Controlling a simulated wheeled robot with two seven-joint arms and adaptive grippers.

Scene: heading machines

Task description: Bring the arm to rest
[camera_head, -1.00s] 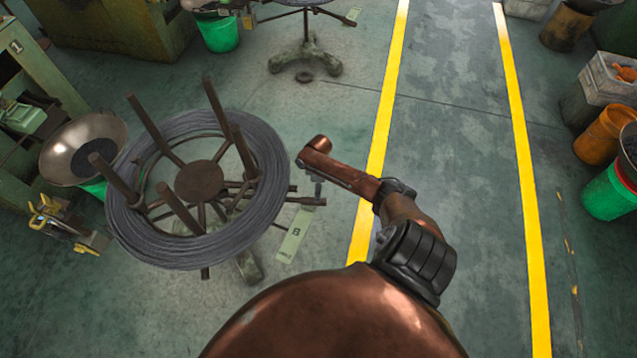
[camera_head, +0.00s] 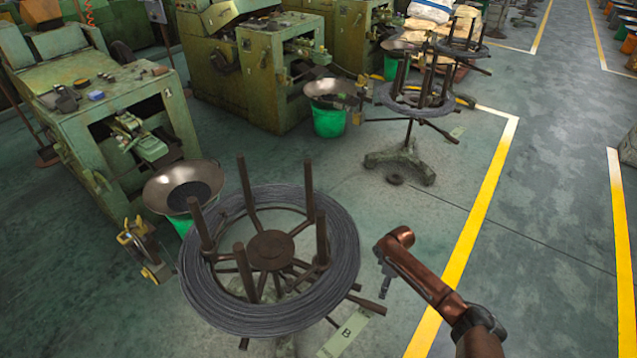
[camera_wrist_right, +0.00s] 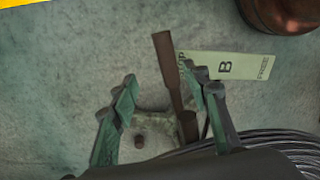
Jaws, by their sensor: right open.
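My right arm (camera_head: 425,275), copper with dark joints, comes in from the lower right in the head view. Its forearm ends beside the near wire coil, with a small grey part hanging below. In the wrist view my right gripper (camera_wrist_right: 162,78) is open, its green-grey fingers apart with nothing held. Beyond the fingers are a brown bar (camera_wrist_right: 166,70) of the coil stand, the floor and a pale label marked B (camera_wrist_right: 235,66). My left gripper is not in view.
A grey wire coil (camera_head: 340,260) lies on a stand with upright posts, close left of my arm. A metal bowl (camera_head: 183,187) and green machines (camera_head: 110,95) stand further left. A second coil stand (camera_head: 400,160) is behind. The yellow-lined aisle (camera_head: 540,220) at right is clear.

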